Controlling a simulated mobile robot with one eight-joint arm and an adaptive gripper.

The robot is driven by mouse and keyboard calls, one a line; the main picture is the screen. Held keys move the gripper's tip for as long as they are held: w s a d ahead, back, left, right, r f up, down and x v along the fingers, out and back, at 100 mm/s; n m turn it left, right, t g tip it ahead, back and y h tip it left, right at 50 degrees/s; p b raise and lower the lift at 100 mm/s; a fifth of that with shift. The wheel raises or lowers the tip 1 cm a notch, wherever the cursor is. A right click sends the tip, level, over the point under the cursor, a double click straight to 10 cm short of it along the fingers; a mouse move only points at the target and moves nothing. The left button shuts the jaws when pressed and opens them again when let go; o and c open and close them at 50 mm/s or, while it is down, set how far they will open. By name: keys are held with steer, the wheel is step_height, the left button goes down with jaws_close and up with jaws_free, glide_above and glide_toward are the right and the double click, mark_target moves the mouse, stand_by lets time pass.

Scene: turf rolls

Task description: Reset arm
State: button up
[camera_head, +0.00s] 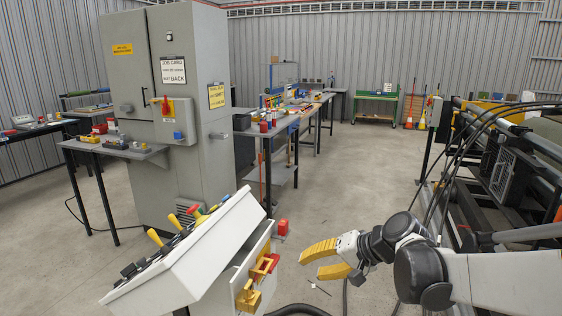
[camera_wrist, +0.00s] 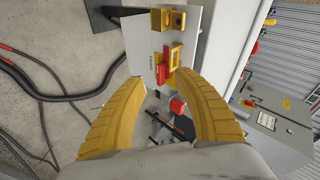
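My gripper (camera_head: 326,261) has two yellow ribbed fingers and is at the lower middle right of the head view, at the end of my white and black arm. Its fingers are apart with nothing between them. In the wrist view my gripper (camera_wrist: 168,100) also shows open, with floor and the side of a white console between and beyond the fingers. The white sloped control console (camera_head: 200,250) stands to the left of my gripper, and the two are apart. A yellow and red fitting (camera_head: 262,270) is on the console's end panel, facing the gripper.
A grey cabinet (camera_head: 190,90) with signs stands behind the console. Machine rails (camera_head: 510,140) with black cables run along the right. A dark hose (camera_head: 298,309) lies on the floor near the front. The concrete aisle (camera_head: 350,170) in the middle is clear.

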steer(key=s+d+n+h, duration=0.1)
steer(key=s+d+h, duration=0.3)
steer(key=s, duration=0.7)
steer(key=s+d+n+t+h, duration=0.1)
steer(key=s+d+h, duration=0.3)
steer(key=s, duration=0.7)
steer(key=d+n, duration=0.1)
steer(key=d, duration=0.1)
steer(key=shift+d+r+t, duration=0.3)
steer(key=shift+d+r, duration=0.05)
steer(key=shift+r, duration=0.05)
